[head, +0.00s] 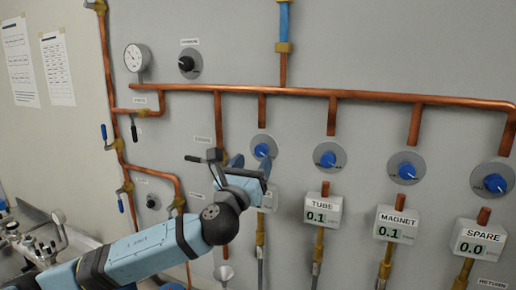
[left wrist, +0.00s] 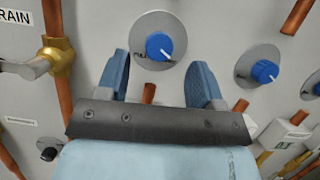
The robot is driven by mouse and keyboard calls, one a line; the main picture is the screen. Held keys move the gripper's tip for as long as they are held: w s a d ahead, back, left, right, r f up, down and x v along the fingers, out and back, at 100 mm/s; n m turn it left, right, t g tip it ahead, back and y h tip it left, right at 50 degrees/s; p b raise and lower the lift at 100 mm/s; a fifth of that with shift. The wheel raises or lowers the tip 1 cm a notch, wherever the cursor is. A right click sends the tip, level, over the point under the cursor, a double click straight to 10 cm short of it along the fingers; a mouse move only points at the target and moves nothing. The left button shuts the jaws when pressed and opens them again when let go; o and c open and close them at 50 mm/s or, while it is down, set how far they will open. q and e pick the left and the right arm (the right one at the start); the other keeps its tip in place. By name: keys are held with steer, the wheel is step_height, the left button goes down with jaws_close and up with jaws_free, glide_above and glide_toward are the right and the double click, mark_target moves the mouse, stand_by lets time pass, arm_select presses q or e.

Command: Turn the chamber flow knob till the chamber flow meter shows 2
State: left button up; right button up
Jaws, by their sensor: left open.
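The leftmost blue flow knob (head: 262,150) sits on a round grey plate on the wall panel, and its label is not readable. In the left wrist view this knob (left wrist: 159,46) lies ahead of the fingertips, roughly centred between them, with its white pointer toward the lower right. My left gripper (head: 250,165) is open and empty just below and left of the knob. In the left wrist view the two blue fingers (left wrist: 160,60) stand apart and do not grip the knob. The meter below this knob is mostly hidden behind my gripper, and its reading cannot be seen.
More blue knobs follow to the right, above the TUBE meter (head: 322,212) at 0.1, the MAGNET meter (head: 397,224) at 0.1 and the SPARE meter (head: 479,241) at 0.0. Copper pipes (head: 330,93) and a brass valve (left wrist: 58,55) stand out nearby.

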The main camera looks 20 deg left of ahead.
mark_target(260, 152)
arm_select(q)
steer(key=x, duration=0.2)
steer(key=shift+w+r+p, duration=0.2)
steer(key=shift+w+p, duration=0.1)
steer(key=shift+w+r, duration=0.1)
steer(key=shift+w, duration=0.4)
steer(key=c, duration=0.9)
steer(key=shift+n, duration=0.4)
